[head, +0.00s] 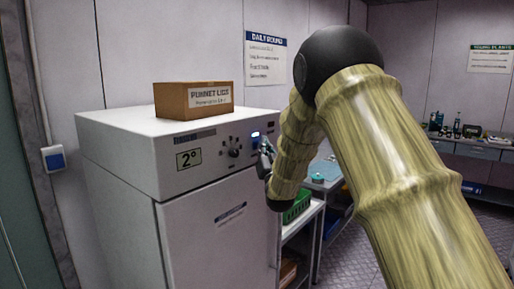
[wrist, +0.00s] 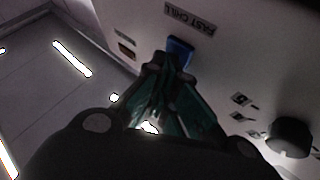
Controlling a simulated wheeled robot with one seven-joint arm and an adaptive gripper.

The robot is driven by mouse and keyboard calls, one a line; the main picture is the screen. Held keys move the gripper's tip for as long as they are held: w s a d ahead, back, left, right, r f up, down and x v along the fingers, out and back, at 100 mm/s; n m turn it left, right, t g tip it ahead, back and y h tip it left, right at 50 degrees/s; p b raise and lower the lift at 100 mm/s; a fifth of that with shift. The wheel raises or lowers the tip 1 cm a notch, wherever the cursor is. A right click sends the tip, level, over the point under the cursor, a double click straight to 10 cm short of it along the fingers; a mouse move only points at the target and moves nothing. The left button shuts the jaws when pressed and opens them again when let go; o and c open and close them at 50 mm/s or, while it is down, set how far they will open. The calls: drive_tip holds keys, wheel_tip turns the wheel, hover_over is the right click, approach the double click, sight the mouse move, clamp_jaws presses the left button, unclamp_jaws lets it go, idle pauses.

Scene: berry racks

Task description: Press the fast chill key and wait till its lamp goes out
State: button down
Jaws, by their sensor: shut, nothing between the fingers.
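The fast chill key is a blue block (wrist: 180,50) on the chiller's front panel, beside a "FAST CHILL" label (wrist: 190,18) in the wrist view. In the head view a bright bluish-white glow (head: 256,136) shows at the key's place. My gripper (wrist: 170,66) is shut and empty, with its fingertips at the key's near edge; I cannot tell whether they touch it. In the head view my gripper (head: 265,150) is at the panel just below the glow, partly hidden by my arm. The white chiller (head: 215,235) has its door closed.
A dial (head: 233,153) and a "2°" display (head: 189,159) are left of the key. A small dark reddish window (wrist: 127,50) is on the panel's other side. A cardboard box (head: 185,101) sits on top. A shelf with a green crate (head: 297,207) stands to the right.

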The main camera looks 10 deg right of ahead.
drive_tip(key=shift+s+d+b, duration=0.3)
drive_tip(key=shift+s+d, duration=0.2)
drive_tip(key=shift+s, duration=0.1)
drive_tip(key=shift+s+d+b, duration=0.45)
drive_tip(key=shift+s+d, duration=0.3)
drive_tip(key=shift+s, duration=0.25)
drive_tip(key=shift+s+d+b, duration=0.4)
drive_tip(key=shift+s+d, duration=0.35)
drive_tip(key=shift+s, duration=0.25)
